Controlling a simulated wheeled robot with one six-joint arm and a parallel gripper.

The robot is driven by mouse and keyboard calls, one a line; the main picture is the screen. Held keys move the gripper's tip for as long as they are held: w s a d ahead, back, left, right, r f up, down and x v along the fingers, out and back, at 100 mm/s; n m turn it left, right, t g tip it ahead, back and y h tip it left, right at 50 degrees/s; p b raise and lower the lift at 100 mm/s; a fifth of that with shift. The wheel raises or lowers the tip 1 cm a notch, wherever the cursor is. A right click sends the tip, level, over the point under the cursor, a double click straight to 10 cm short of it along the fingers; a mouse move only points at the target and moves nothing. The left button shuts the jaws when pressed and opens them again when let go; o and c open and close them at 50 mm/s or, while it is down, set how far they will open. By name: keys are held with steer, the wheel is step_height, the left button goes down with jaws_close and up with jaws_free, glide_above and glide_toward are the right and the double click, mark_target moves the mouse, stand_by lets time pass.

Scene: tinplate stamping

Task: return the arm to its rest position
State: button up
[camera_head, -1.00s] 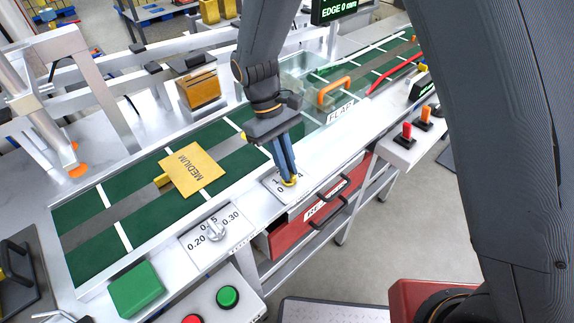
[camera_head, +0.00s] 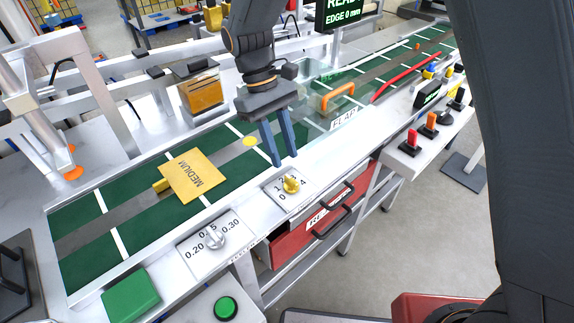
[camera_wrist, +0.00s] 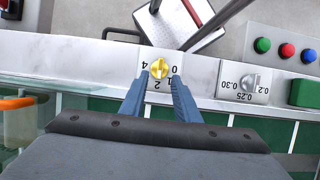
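My gripper (camera_head: 283,150) is open and empty, its two blue fingers pointing down above the front edge of the green conveyor. The yellow knob (camera_head: 291,184) on its numbered plate is below the fingertips, apart from them. In the wrist view the fingers of my gripper (camera_wrist: 158,82) are spread, with the yellow knob (camera_wrist: 159,69) showing beyond and between their tips. Nothing is held between the fingers.
A yellow plate marked MEDIUM (camera_head: 194,175) lies on the green conveyor (camera_head: 140,209). A clear flap with an orange handle (camera_head: 338,96) is right of my gripper. A grey dial (camera_head: 213,237), a green block (camera_head: 131,295) and a red drawer (camera_head: 312,229) are at the front.

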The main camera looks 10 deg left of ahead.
steer(key=shift+w+a+r, duration=0.15)
steer(key=shift+r, duration=0.5)
steer(key=s+d+m+t+y, duration=0.1)
steer(key=d+m, duration=0.4)
steer(key=d, duration=0.9)
steer(key=s+d+f+m+t+y+b, duration=0.1)
steer(key=s+d+m+t+y, duration=0.1)
steer(key=d, duration=1.1)
steer(key=s+m+t, duration=0.1)
steer(key=s+m, duration=0.1)
steer(key=m, duration=0.1)
steer(key=shift+s+d+f, duration=0.2)
steer(key=shift+d+f, duration=0.05)
steer(key=shift+d, duration=0.1)
